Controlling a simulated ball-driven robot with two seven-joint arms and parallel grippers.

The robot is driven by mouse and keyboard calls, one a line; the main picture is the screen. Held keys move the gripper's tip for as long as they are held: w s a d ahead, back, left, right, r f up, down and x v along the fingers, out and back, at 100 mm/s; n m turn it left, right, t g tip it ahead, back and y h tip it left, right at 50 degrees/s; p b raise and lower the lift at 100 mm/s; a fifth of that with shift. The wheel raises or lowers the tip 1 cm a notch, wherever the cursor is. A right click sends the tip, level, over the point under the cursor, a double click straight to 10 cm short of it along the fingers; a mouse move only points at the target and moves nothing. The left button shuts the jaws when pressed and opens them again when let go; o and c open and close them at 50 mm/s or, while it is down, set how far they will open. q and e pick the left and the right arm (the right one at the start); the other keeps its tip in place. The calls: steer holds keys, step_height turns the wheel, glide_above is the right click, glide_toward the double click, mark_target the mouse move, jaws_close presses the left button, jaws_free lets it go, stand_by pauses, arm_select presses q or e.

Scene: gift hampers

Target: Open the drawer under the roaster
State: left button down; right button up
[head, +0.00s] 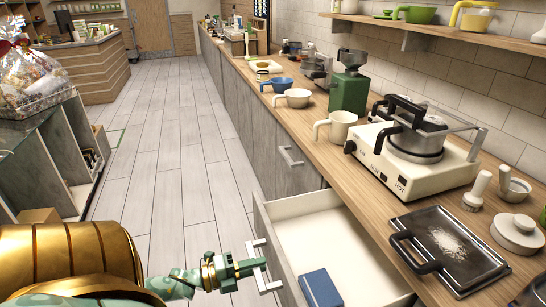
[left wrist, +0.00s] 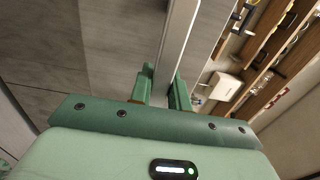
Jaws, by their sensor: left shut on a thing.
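The drawer (head: 330,244) stands pulled out from the counter front, and its pale inside shows from above. A blue box or book (head: 320,288) lies in it. My left gripper (head: 256,267) is shut on the light metal handle (head: 263,283) at the drawer front. The left wrist view shows its two green fingers (left wrist: 163,92) with a pale edge running between them. The roaster appears to be the cream machine (head: 411,178) with a lidded metal pot, on the counter above the drawer. My right gripper is not in view.
A dark tray (head: 452,250) with white grains lies on the counter (head: 374,221) above the drawer. A cream mug (head: 338,126) and a green grinder (head: 348,92) stand farther back. The floor (head: 185,180) left of the drawer is clear. A shelf unit (head: 62,152) stands at left.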

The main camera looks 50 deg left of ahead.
arm_select(q)
steer(key=shift+v, duration=1.1)
steer(key=shift+d+f, duration=0.1)
steer(key=c, duration=1.3)
jaws_free()
steer(key=v, duration=1.6)
steer(key=shift+s, duration=0.15)
